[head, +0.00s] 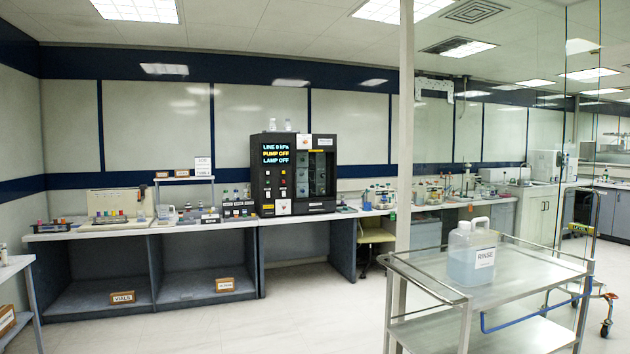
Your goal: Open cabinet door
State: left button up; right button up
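A black cabinet (265,160) stands on the long bench at the back wall, near the middle of the head view. Its left part has a lit panel (282,150) reading "LINE 0 kPa", "PUMP OFF" and "LAMP OFF", with small buttons below. Its right part has a dark glazed door (316,173) that looks closed, with pale shapes behind the glass. The door's handle is too small to make out. Neither of my grippers is in view.
A metal cart (520,268) with a jug labelled "RINSE" (471,253) stands at the near right. A pale vertical post (405,130) rises behind it. The long bench (120,230) carries bottles and racks. A stool (374,238) sits right of the cabinet. Floor before the cabinet is clear.

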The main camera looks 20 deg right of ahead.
aim_at(295, 200)
jog(key=i+z, duration=0.3)
jog(key=i, duration=5.8)
jog(key=l, duration=0.1)
